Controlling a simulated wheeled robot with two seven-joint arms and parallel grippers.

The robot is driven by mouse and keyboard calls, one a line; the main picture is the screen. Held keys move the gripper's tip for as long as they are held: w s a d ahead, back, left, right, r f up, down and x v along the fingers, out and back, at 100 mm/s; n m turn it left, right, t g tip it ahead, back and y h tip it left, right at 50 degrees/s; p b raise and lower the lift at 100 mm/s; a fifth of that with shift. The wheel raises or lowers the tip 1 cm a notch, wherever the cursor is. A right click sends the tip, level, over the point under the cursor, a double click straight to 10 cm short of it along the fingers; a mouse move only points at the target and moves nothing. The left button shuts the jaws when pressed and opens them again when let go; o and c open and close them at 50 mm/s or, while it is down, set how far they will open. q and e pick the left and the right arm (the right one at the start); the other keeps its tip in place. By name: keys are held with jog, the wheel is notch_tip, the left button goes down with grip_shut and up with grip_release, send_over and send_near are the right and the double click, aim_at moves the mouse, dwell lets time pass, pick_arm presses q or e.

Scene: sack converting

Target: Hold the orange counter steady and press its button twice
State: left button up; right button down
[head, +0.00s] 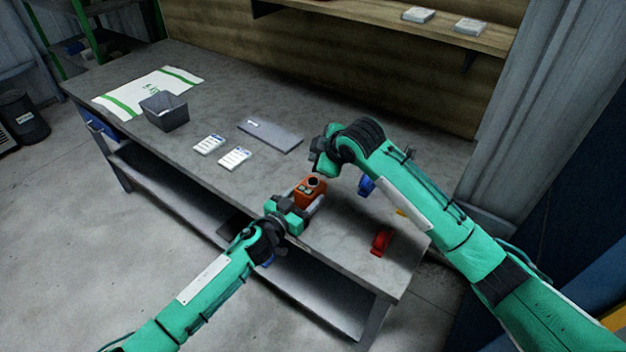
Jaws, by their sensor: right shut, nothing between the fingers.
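The orange counter (311,188) stands near the front edge of the grey workbench, with a dark round part on its top. My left gripper (304,203) reaches it from the front left, with its fingers along the counter's two sides, and looks closed on it. The fingers hide part of the counter's lower body. My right gripper (321,167) is above and just behind the counter, shut and empty, apart from it as far as I can tell. Its fingertips are small and partly hidden by its own body.
On the workbench (222,90) lie a red tape dispenser (381,242), a blue object (366,186), white label packs (235,158), a grey slab (270,136), a dark bin (166,112) and a white-green sack (140,92). A wall shelf (370,22) is behind.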

pick_arm(q)
jog(key=o, duration=0.4)
jog(key=shift+c, duration=0.2)
jog(key=shift+s, duration=0.1)
